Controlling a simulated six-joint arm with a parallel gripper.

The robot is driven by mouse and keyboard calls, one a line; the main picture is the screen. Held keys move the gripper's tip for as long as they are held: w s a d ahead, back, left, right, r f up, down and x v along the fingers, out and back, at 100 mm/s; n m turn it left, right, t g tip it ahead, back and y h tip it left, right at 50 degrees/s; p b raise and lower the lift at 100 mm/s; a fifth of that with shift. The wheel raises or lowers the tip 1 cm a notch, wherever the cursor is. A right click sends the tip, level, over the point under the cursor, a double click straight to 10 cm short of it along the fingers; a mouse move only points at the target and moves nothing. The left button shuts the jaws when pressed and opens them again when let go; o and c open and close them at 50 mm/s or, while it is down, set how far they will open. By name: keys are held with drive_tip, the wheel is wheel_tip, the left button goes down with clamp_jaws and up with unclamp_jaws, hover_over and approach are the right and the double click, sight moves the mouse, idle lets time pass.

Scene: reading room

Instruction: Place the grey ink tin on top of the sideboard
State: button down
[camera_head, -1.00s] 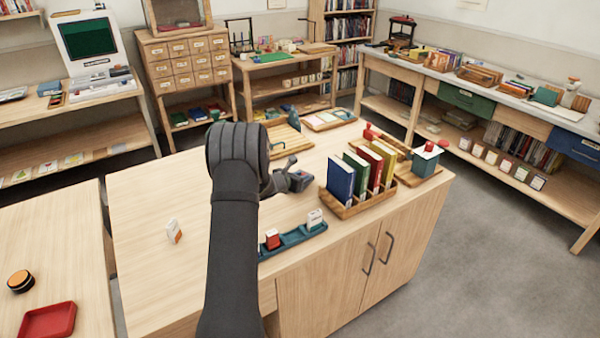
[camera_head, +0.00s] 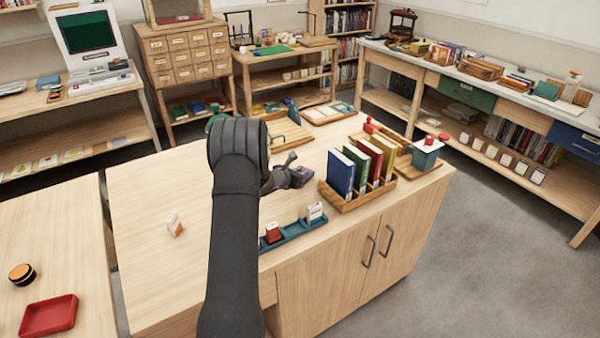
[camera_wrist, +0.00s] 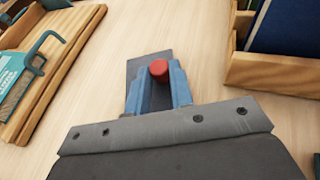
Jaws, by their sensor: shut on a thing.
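My gripper (camera_wrist: 152,92) is shut on a small grey tin (camera_wrist: 135,68) with a red cap (camera_wrist: 158,69), seen between its blue fingers in the wrist view. In the head view, the grey tin (camera_head: 301,176) shows just right of the gripper, above or on the wooden top between a tray and the book rack. I cannot tell whether it touches the top. This broad wooden top (camera_head: 145,265) has two doors with dark handles below and looks like the sideboard. The dark arm hides part of it.
A wooden rack (camera_head: 348,203) of coloured books stands to the right of the tin. A blue tray (camera_head: 291,235) with small blocks sits nearer. The left part of the top is mostly clear.

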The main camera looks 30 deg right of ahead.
drive_tip(key=shift+f, duration=0.1)
drive_tip(key=c, duration=1.2)
unclamp_jaws()
drive_tip(key=shift+f, duration=0.1)
drive_tip(key=shift+a, duration=0.15)
drive_tip(key=v, duration=1.7)
drive_tip(key=x, duration=1.7)
drive_tip(key=shift+d, duration=0.2)
